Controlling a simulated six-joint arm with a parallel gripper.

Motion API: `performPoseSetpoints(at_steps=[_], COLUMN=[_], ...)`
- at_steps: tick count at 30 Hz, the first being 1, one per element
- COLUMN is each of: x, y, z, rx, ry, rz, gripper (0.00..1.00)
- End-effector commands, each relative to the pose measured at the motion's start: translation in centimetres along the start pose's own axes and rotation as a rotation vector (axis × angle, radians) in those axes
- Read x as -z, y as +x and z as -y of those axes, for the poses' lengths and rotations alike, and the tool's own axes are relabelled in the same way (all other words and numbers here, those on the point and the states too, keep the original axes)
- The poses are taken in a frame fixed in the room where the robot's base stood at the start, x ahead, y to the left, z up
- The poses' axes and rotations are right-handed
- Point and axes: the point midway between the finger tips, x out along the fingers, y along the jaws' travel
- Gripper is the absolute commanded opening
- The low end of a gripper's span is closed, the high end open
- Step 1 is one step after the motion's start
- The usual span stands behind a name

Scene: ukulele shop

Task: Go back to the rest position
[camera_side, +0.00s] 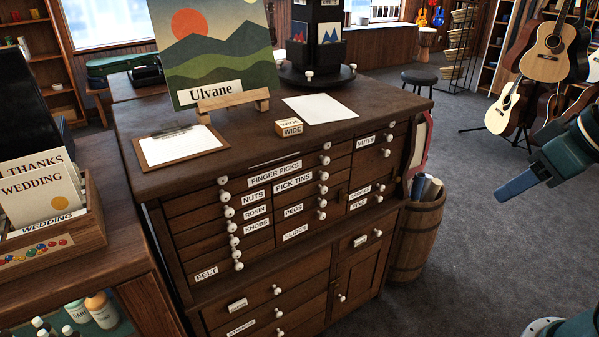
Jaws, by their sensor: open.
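My gripper (512,186) is at the right side of the picture, at the end of my teal arm. It hangs in the air to the right of the dark wooden drawer cabinet (190,182), apart from it. Its blue finger points left and down. It is open, and nothing shows in its grasp. The far side of the gripper is hidden.
On the cabinet stand a clipboard (180,146), the Ulvane picture (222,55), a WIDE block (290,128), a white sheet (320,107) and a dark rotating rack (318,75). A barrel (418,240) stands beside it. Guitars (549,52) are behind my arm.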

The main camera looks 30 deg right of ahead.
Motion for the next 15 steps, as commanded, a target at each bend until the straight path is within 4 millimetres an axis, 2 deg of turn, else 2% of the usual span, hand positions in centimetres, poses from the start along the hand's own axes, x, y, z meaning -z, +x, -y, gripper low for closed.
performPoseSetpoints(at_steps=[6, 15], x=[-1.8, -1.9], y=[-0.7, -0.7], z=[0.2, 0.2], rx=[0.015, 0.017], ry=[-0.049, -0.054], rz=[0.015, 0.017], gripper=[0.45, 0.45])
